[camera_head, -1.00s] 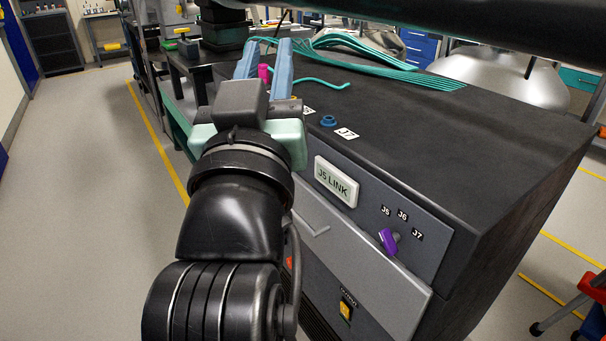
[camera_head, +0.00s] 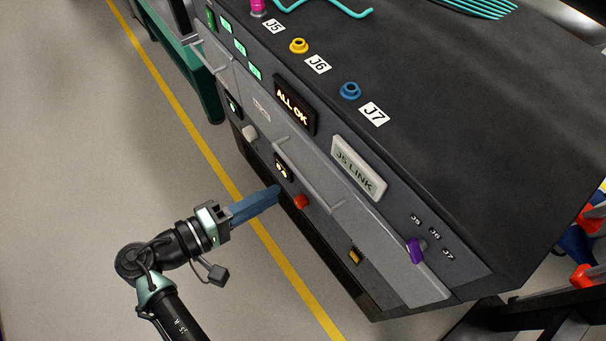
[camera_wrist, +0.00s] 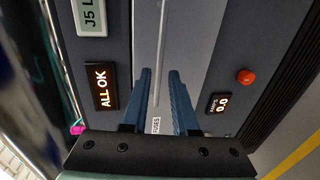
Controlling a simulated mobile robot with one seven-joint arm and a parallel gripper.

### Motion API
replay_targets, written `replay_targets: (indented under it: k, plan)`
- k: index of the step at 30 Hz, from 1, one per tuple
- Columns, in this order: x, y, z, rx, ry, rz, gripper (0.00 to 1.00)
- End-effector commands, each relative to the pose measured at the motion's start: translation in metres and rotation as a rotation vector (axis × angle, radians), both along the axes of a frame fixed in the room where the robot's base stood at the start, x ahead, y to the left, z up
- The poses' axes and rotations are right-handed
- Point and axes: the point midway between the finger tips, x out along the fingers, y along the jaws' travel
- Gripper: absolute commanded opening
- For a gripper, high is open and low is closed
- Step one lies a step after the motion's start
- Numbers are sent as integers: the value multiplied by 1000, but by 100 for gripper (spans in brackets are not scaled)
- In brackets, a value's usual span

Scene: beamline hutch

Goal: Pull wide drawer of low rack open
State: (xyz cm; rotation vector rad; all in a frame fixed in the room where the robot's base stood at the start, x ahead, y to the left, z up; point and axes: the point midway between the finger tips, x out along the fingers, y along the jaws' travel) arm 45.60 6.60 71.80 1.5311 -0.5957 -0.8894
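The low rack (camera_head: 480,150) is a dark cabinet that fills the right half of the head view. Its front has a light grey drawer face (camera_head: 375,245) with a long thin bar handle (camera_head: 318,187); the face looks flush with the front. My gripper (camera_head: 278,192) has blue fingers and points at the rack's front, below the handle in the head view. In the wrist view my fingers (camera_wrist: 160,72) stand apart with nothing gripped. The handle bar (camera_wrist: 162,35) lines up with the gap between them, ahead of the tips. I cannot tell the remaining distance.
A second bar handle (camera_head: 220,65) sits further left on the front. Close by are a red button (camera_head: 300,202), an ALL OK display (camera_head: 295,105) and a purple knob (camera_head: 415,248). Teal cables (camera_head: 325,8) lie on top. The floor left of the rack is clear.

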Motion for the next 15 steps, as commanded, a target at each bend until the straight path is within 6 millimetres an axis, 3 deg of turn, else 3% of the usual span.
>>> replay_targets:
  k: [6,15]
  plan:
    - [27,-38,-11,1,0,-4,27]
    - [49,-66,-17,3,0,0,27]
